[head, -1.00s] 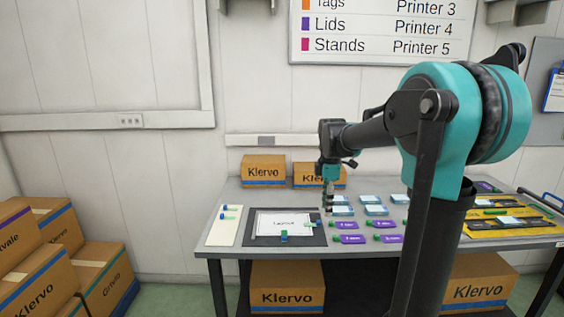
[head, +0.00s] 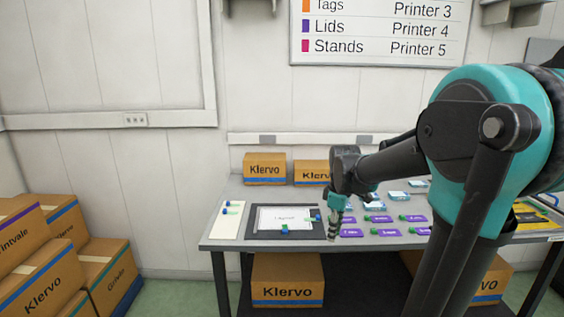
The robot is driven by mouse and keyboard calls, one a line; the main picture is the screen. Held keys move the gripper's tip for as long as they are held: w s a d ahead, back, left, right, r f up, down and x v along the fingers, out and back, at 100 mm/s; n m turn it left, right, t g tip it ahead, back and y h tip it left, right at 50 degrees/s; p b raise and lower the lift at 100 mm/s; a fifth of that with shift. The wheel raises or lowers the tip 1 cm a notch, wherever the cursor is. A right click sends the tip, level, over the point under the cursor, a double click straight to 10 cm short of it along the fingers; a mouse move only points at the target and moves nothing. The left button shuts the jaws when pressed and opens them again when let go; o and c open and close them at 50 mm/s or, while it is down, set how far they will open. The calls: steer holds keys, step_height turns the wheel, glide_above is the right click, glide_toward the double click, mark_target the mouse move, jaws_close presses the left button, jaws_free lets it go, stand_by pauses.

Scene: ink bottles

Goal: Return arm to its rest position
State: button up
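My arm reaches in from the right, with its gripper (head: 334,234) pointing down over the table (head: 222,233). The gripper is just right of the dark mat (head: 256,235) with a white sheet (head: 283,219). It is small and seen side-on, so its finger opening is unclear. No held object can be made out. Small green and blue items (head: 284,229) lie on and beside the sheet. Purple cards (head: 381,232) with green items lie right of the gripper. Light blue-white pieces (head: 398,196) lie behind them, partly hidden by my arm.
A pale strip (head: 227,222) with small items lies at the table's left. Klervo boxes (head: 265,169) stand at the table's back, and another box (head: 287,280) is underneath. Stacked boxes (head: 45,262) fill the lower left. A yellow-black tray (head: 534,215) is at the right, partly hidden.

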steer(key=s+d+f+m+t, duration=0.2)
steer(key=s+f+m, duration=1)
steer(key=s, duration=0.4)
steer(key=shift+d+t, duration=0.25)
steer(key=shift+t, duration=0.15)
steer(key=shift+f, duration=0.1)
steer(key=shift+c, duration=0.2)
